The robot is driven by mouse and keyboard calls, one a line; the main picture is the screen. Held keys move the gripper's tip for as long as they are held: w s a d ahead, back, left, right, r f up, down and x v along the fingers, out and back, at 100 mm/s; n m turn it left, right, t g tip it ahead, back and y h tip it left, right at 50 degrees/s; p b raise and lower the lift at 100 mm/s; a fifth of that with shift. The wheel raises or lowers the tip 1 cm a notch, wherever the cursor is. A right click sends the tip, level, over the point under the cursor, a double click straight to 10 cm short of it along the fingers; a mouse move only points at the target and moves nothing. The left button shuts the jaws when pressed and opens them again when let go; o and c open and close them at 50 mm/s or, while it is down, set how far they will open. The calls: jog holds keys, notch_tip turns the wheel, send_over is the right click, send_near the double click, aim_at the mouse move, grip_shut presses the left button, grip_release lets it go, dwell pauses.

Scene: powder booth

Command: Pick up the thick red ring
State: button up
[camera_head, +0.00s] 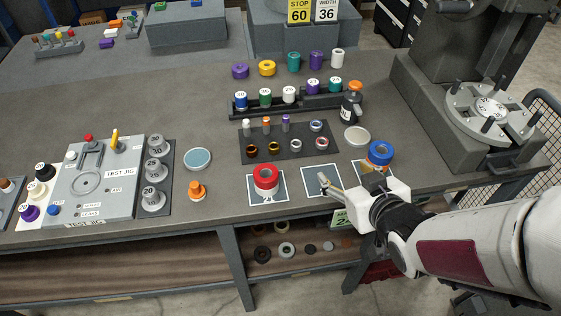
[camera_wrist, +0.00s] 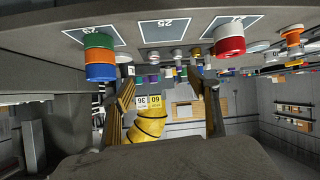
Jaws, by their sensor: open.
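A thick red ring (camera_head: 265,171) sits at the top of a red and white stack on the left of three dark, white-edged cards (camera_head: 282,199) near the bench's front edge. The stack also shows at the upper right of the upside-down wrist view (camera_wrist: 231,46). My gripper (camera_head: 325,183) is open and empty, to the right of the stack, over or in front of the middle card (camera_head: 312,173). Its two fingers stand apart in the wrist view (camera_wrist: 160,88), with no ring between them.
A blue ring (camera_head: 380,150) tops a stack on the right card, beside my wrist. An orange piece (camera_head: 197,190) stands left of the red stack. A dark mat (camera_head: 262,159) with small rings and pegs lies behind. A grey machine (camera_head: 440,120) stands at the right.

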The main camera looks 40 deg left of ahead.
aim_at(262, 170)
jog(key=s+a+f+n+g+y, duration=0.1)
jog(key=s+a, duration=0.1)
jog(key=a, duration=0.1)
jog(key=s+a+f+g+y, duration=0.1)
jog(key=s+a, duration=0.2)
jog(key=s+a+f+n+y, duration=0.1)
jog(key=s+a, duration=0.2)
jog(key=a, duration=0.1)
jog(key=shift+f+n+g+y, duration=0.25)
jog(key=shift+n+g+y, duration=0.05)
jog(key=shift+g, duration=0.1)
jog(key=shift+w, duration=0.1)
jog(key=shift+x, duration=1.3)
jog(key=shift+a, duration=0.1)
jog(key=shift+s+x, duration=0.2)
jog(key=shift+x, duration=2.35)
jog(key=shift+a+r, duration=0.15)
